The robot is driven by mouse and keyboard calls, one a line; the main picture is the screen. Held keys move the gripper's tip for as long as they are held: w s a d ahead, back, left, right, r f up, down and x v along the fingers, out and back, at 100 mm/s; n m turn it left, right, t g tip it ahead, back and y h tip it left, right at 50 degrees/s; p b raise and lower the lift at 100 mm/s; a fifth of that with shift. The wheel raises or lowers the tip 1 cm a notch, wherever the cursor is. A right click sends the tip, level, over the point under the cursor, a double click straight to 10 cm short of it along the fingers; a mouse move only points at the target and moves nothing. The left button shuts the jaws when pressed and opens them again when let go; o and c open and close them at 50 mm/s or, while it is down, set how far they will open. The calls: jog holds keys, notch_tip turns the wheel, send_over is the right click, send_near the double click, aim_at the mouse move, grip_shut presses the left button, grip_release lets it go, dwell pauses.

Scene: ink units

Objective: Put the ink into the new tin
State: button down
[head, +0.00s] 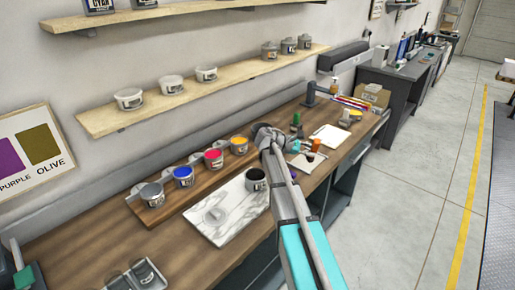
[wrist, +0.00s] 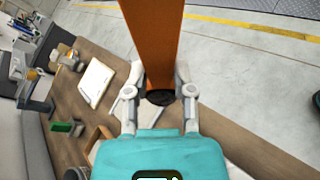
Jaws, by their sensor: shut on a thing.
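My gripper (wrist: 160,92) is shut on an orange-brown handle-like thing (wrist: 153,40) with a dark round end between the fingertips. Its far part runs out of the top of the wrist view, so I cannot tell what it is. In the head view my gripper (head: 305,152) is above the bench, beyond the slab. Open tins of grey (head: 152,192), blue (head: 183,175), red (head: 214,157) and yellow (head: 239,144) ink stand in a row on a wooden board. A tin with dark contents (head: 256,179) stands on the white marble slab (head: 222,231). I cannot tell which tin is the new one.
A small pale round thing (head: 214,215) lies on the slab. Wall shelves (head: 215,78) with tins overhang the back. Open floor lies at right.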

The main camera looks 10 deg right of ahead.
jog(key=shift+a, duration=0.1)
jog(key=w+a+n+t+y+p, duration=0.1)
jog(key=a+y+p, duration=0.1)
jog(key=a, duration=0.7)
jog(key=w+a+r+n+t+y+p, duration=0.1)
jog(key=a+p, duration=0.4)
jog(key=a, duration=0.5)
jog(key=shift+w+r+n+t+y, duration=0.25)
jog(key=shift+w+n+t+y, duration=0.2)
jog(key=shift+w+n, duration=0.3)
jog(key=shift+f, duration=0.15)
notch_tip(320, 180, down, 8)
jog(key=w+b, duration=0.1)
jog(key=b, duration=0.7)
jog(key=shift+a, duration=0.35)
jog(key=shift+w, duration=0.1)
notch_tip(320, 180, up, 8)
jog(key=p, duration=0.8)
jog(key=shift+r, duration=0.2)
